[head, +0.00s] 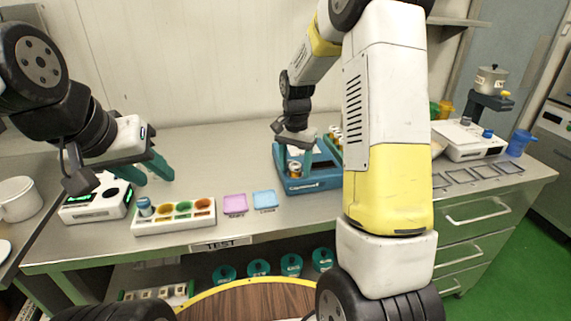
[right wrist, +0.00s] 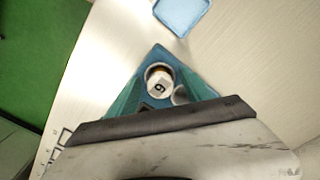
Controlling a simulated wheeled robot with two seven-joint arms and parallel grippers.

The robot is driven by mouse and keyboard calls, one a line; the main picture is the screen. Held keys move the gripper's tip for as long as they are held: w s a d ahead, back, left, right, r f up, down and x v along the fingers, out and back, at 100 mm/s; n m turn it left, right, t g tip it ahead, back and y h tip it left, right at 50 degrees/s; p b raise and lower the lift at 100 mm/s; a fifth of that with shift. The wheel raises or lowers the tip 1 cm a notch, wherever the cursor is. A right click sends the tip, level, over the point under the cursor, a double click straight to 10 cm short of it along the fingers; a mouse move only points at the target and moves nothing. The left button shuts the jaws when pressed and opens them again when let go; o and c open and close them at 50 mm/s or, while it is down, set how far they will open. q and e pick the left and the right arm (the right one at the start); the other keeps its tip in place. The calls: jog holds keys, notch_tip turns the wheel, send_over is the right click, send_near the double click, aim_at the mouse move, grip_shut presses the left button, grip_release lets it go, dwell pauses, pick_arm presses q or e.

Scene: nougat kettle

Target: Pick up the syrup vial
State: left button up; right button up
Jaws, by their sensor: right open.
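A small vial with an amber body (head: 295,170) stands in the near left part of a blue rack (head: 312,183) in the head view. In the right wrist view its pale top (right wrist: 159,82) bears a dark digit, 6 or 9. I cannot tell from a label whether it is the syrup vial. My right gripper (head: 293,152) is open, pointing down over the rack. Its teal fingers show on either side of the vial in the right wrist view, with no visible grip on it. My left gripper (head: 151,168) is open and empty, at the left above the bench.
Several more vials (head: 336,133) stand at the rack's back right, partly hidden by my right arm. A white tray with coloured wells (head: 174,228), a pink square (head: 235,204) and a blue square (head: 264,200) lie left of the rack. A white device (head: 97,203) stands far left.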

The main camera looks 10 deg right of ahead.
jog(key=shift+c, duration=0.3)
grip_shut()
jog(key=shift+r, duration=0.1)
